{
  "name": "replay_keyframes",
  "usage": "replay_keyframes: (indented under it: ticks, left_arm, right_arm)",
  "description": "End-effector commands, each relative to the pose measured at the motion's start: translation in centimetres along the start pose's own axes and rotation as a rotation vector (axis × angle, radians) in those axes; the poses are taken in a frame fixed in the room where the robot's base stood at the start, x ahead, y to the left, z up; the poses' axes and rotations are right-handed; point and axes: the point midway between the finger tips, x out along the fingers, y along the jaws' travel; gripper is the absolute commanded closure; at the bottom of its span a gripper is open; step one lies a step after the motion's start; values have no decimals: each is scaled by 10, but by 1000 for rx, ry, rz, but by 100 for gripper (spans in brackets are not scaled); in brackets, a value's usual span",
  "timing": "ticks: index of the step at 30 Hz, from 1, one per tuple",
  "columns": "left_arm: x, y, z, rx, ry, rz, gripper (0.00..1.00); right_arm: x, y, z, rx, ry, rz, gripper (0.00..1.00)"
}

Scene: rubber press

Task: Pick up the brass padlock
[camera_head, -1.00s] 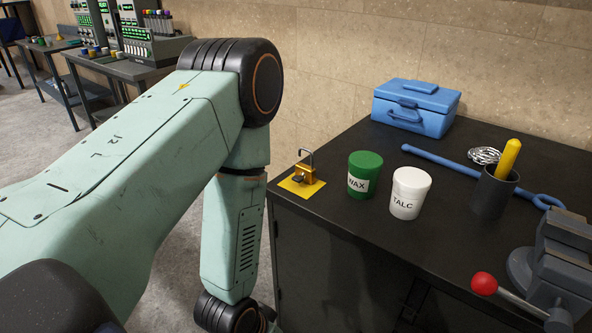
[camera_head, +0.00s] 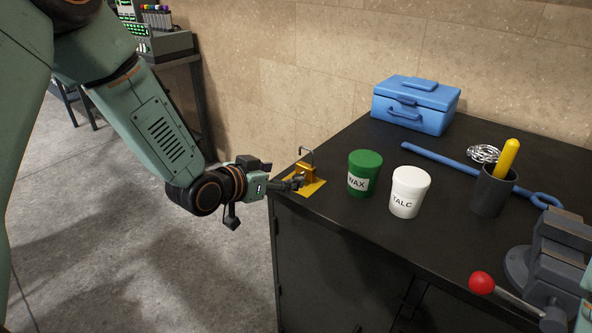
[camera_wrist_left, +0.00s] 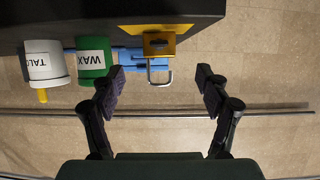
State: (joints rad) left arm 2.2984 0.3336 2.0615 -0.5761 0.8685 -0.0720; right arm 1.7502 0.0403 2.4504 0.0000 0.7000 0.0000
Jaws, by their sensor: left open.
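The brass padlock (camera_head: 308,171) stands upright on a yellow square (camera_head: 314,188) at the near left corner of the black bench top, its grey shackle up. In the left wrist view the padlock (camera_wrist_left: 158,45) appears upside down, with its shackle reaching into the gap between my fingertips. My left gripper (camera_head: 296,182) is at the bench corner, just left of the padlock, and partly covers its lower body. The left wrist view shows this gripper (camera_wrist_left: 161,78) open, a finger on each side, with nothing between the pads but the shackle's end in line. My right gripper is out of view.
A green WAX tub (camera_head: 364,174) and a white TALC tub (camera_head: 409,192) stand right of the padlock. Behind are a blue box (camera_head: 416,106) and a blue bar (camera_head: 440,161). A dark cup (camera_head: 493,193) and a vise (camera_head: 558,262) are farther right.

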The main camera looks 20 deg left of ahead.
Motion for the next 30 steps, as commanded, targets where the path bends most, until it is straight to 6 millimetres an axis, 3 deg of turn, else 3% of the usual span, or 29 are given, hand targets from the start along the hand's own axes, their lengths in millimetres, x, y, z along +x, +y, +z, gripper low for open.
replay_keyframes:
  ticks: [7,22,30]
  left_arm:
    - [13,1,-7,15,16,6,25]
    - [74,7,-2,12,15,6,25]
    - [80,6,-3,8,16,4,25]
  right_arm:
    - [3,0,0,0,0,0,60]
    - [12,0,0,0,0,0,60]
    - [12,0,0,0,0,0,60]
